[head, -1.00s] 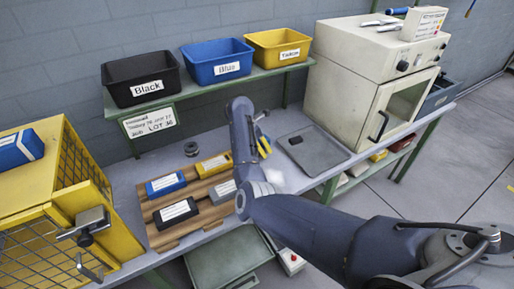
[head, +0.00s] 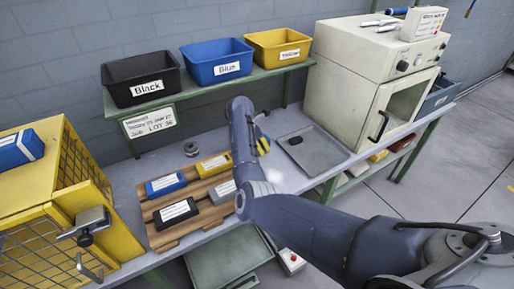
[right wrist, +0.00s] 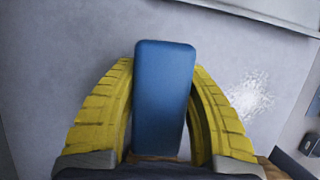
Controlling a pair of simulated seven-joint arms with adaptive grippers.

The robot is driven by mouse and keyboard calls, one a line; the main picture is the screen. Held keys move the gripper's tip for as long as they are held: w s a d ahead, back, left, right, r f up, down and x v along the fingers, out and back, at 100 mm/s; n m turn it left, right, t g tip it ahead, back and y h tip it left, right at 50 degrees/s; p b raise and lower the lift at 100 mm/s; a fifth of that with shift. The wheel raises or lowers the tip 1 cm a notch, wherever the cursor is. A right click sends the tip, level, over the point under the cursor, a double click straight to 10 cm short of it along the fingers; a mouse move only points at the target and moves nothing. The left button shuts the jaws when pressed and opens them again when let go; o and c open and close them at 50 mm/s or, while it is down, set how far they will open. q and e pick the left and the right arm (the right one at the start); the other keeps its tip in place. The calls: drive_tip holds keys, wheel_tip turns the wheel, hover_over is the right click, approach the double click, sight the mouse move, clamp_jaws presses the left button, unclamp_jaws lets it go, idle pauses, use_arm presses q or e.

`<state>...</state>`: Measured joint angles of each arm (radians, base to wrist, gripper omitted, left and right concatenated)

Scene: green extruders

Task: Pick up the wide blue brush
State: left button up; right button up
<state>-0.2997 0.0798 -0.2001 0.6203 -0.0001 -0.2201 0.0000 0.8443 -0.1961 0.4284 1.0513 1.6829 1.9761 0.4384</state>
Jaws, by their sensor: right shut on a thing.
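The wide blue brush (right wrist: 165,95) shows in the right wrist view as a smooth blue block with rounded corners. It stands lengthwise between the two yellow ribbed fingers of my right gripper (right wrist: 163,100), which is shut on it. Its bristles cannot be made out. In the head view my right gripper (head: 263,146) is over the bench, between the wooden rack and the grey tray. My left gripper is not in view.
A wooden rack (head: 163,236) holds blue, yellow, grey and black labelled blocks. A grey tray (head: 325,151) and a cream oven (head: 345,62) stand to the right. Black (head: 140,88), blue (head: 217,70) and yellow (head: 280,54) bins line the shelf behind. A yellow cage (head: 90,165) is at left.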

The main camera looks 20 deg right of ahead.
wheel_tip(320, 180, up, 10)
drive_tip(key=shift+r, duration=0.25)
idle(0.6)
